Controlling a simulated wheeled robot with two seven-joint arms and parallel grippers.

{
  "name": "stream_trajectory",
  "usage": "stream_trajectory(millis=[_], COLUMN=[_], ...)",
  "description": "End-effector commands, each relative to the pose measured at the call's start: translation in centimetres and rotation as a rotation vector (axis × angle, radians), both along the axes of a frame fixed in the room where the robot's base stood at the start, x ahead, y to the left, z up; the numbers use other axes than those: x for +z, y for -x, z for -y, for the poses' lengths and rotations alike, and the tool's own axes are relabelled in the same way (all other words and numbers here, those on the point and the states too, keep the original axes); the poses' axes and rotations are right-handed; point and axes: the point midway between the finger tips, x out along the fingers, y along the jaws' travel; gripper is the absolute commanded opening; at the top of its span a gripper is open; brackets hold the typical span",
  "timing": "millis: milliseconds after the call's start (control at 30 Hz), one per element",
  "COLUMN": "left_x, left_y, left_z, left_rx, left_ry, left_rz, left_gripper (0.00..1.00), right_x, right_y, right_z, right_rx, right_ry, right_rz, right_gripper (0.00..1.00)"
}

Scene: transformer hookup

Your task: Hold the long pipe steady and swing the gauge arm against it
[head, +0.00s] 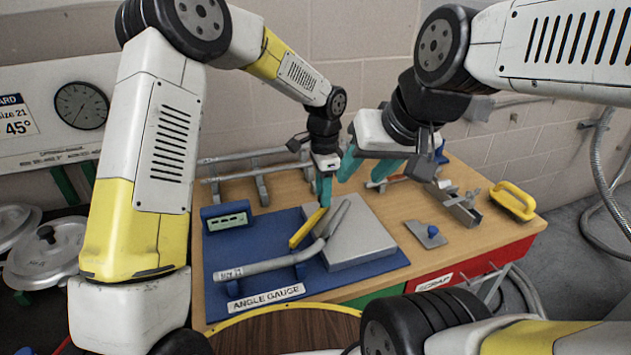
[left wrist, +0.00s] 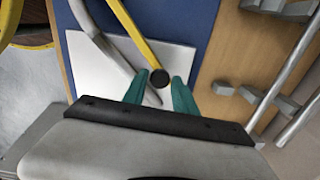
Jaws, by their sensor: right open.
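The grey bent pipe (head: 262,266) lies on the blue angle gauge board (head: 225,255); its bent leg rises toward the back right, and it also shows in the left wrist view (left wrist: 108,58). The yellow gauge arm (head: 305,230) lies left of that leg, with a visible gap; it also shows in the left wrist view (left wrist: 130,28). My left gripper (head: 324,190) is at the arm's far end, its teal fingertips on either side of the black knob (left wrist: 160,78). I cannot tell whether they grip it. My right gripper (head: 370,168) is open and empty above the table's back.
A grey slab (head: 362,240) lies under the bent leg. A pipe rack (head: 262,185) stands at the back, and a blue-green box (head: 228,219) at the board's left. A blue-knobbed plate (head: 427,235), a metal channel (head: 462,211) and a yellow-handled tool (head: 512,202) occupy the right.

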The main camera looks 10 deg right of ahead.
Motion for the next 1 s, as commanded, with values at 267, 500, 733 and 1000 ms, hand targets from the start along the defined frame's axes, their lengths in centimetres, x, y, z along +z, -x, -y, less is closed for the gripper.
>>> stream_trajectory(millis=[267, 500, 733, 1000], left_x=[-0.1, 1.3, 5.3, 7.7], left_y=[0.0, 0.0, 0.0, 0.0], left_z=[0.0, 0.0, 0.0, 0.0], left_rx=[0.000, 0.002, 0.001, 0.000], left_ry=[-0.001, 0.000, 0.000, 0.000], left_rz=[-0.001, 0.001, 0.002, -0.001], left_gripper=[0.48, 0.48, 0.48, 0.48], right_x=[0.0, 0.0, 0.0, 0.0], right_y=[0.0, 0.0, 0.0, 0.0], right_z=[0.0, 0.0, 0.0, 0.0], right_rx=[0.000, 0.000, 0.000, 0.000], right_ry=[0.000, 0.000, 0.000, 0.000], right_rz=[0.000, 0.000, 0.000, 0.000], right_gripper=[0.46, 0.46, 0.46, 0.46])
